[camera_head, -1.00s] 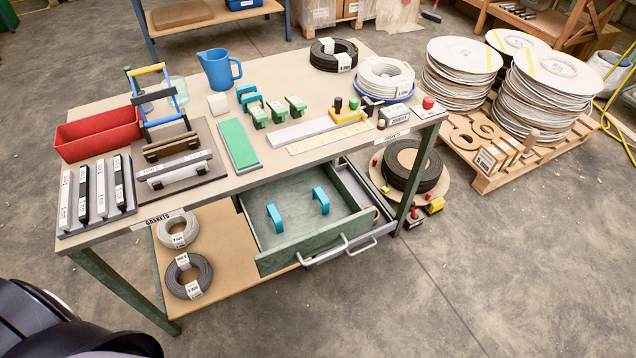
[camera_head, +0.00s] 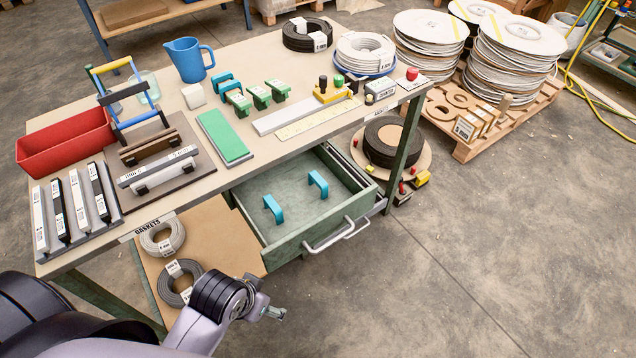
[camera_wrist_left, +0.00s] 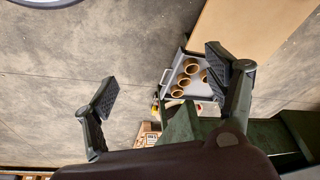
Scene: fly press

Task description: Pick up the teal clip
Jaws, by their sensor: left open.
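Two teal clips, arch-shaped, stand apart on the floor of the open green drawer (camera_head: 262,228): one nearer the left side (camera_head: 272,208), one farther right (camera_head: 318,184). Another teal clip-like piece (camera_head: 228,84) lies on the tabletop beside green-topped blocks. In the head view my left arm comes in at the lower left, and a gripper finger tip shows below the drawer, apart from it. In the left wrist view my left gripper (camera_wrist_left: 160,80) is open with nothing between its fingers; no teal clip is visible there. My right gripper is not in view.
The workbench (camera_head: 295,142) carries a red bin (camera_head: 65,145), a blue jug (camera_head: 188,62) and cable coils. A grey drawer with brown rings shows in the left wrist view (camera_wrist_left: 173,79). Cable coils sit on the lower shelf (camera_head: 225,235).

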